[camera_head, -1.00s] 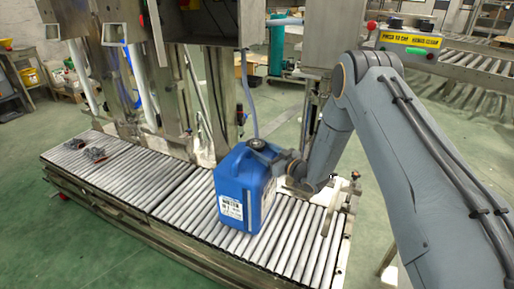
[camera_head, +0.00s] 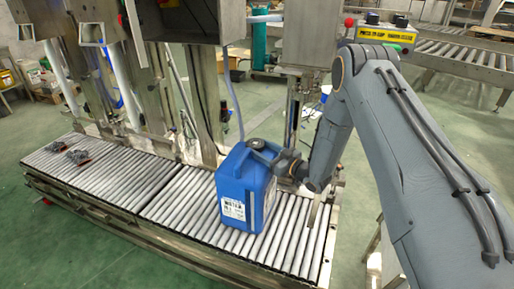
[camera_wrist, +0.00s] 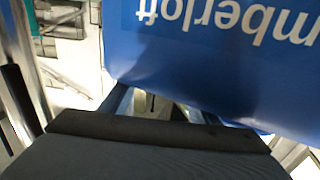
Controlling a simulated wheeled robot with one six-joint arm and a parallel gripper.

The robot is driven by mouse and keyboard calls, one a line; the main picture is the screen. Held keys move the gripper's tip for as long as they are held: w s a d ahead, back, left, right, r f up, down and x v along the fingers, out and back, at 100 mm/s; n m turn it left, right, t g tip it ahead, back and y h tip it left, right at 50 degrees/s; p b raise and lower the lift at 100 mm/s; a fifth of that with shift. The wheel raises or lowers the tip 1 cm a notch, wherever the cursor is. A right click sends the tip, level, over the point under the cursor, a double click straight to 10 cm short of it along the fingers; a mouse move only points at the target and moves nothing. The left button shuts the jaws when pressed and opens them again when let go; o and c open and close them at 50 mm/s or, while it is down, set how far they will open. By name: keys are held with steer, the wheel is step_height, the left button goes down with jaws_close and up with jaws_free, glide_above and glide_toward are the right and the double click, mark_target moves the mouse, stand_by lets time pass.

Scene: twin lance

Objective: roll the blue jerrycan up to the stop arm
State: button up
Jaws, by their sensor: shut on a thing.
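The blue jerrycan (camera_head: 234,188) stands upright on the right section of the roller conveyor (camera_head: 165,200), its white label facing me. My gripper (camera_head: 284,163) is at its upper right side and shut on it. The fingertips are hidden in the head view. In the wrist view the can's blue wall (camera_wrist: 225,65) with upside-down white lettering fills the upper right, close to my gripper (camera_wrist: 155,105).
Two small grey and red parts (camera_head: 78,157) lie on the conveyor's left section. Steel posts and machine housings (camera_head: 200,20) line its back edge. Rollers are bare on both sides of the can. A second conveyor (camera_head: 465,55) and a yellow-labelled control box (camera_head: 388,35) are at upper right.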

mark_target(271, 154)
steer(key=shift+s+d+f+p, duration=0.1)
steer(key=shift+s+d+p, duration=0.2)
steer(key=shift+d, duration=0.65)
steer(key=shift+s+d+p, duration=0.1)
steer(key=shift+s+d, duration=0.3)
steer(key=shift+d, duration=0.55)
